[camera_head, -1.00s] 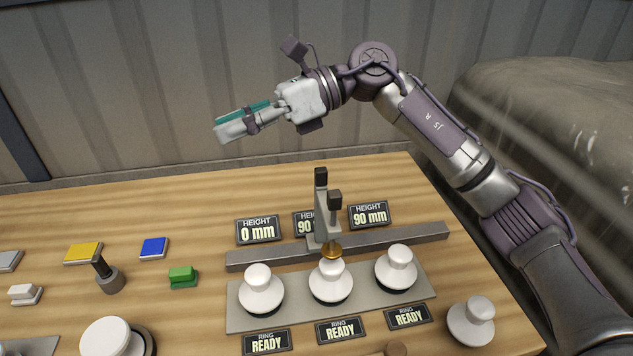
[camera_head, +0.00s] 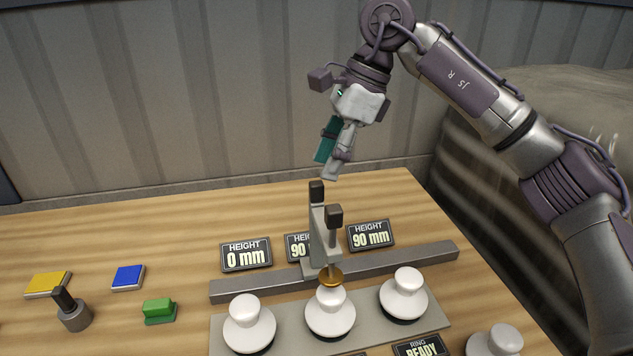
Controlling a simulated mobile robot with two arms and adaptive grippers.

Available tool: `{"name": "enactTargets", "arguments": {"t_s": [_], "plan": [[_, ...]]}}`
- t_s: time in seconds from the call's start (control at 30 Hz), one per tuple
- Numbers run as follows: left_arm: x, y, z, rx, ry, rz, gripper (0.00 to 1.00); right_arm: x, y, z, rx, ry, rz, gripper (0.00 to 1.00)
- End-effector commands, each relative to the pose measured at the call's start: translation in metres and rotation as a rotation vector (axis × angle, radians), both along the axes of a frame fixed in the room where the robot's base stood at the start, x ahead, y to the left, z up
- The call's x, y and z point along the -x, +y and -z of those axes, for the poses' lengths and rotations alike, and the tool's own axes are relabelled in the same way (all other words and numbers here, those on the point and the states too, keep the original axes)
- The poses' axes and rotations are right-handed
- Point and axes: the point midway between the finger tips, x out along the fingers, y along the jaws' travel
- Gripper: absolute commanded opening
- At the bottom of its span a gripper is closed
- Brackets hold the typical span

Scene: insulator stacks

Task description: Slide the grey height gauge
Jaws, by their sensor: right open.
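The grey height gauge (camera_head: 320,240) stands upright on a long grey rail (camera_head: 395,262), near the rail's middle. My left gripper is out of view.
Behind the rail stand height displays, reading 0 mm (camera_head: 246,255) at left and 90 mm (camera_head: 371,235) at right; the middle one is partly hidden by the gauge. Yellow (camera_head: 48,284) and blue (camera_head: 128,277) pads, a green block (camera_head: 160,311) and a dark-handled grey piece (camera_head: 73,313) lie left.

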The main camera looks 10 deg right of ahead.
Motion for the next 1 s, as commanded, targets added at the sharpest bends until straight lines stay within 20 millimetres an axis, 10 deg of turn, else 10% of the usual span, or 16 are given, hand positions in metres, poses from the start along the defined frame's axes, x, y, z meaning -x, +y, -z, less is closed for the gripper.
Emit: {"name": "enactTargets", "arguments": {"t_s": [0.3, 0.67, 1.0], "plan": [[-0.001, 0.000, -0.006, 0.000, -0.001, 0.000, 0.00, 0.000, 0.017, 0.042, 0.000, 0.001, 0.002, 0.46], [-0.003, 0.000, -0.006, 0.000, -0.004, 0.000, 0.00, 0.000, 0.020, 0.048, -0.001, 0.000, 0.001, 0.46], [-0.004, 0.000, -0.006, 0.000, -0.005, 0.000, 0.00, 0.000, 0.020, 0.048, -0.001, 0.000, 0.001, 0.00]]}}
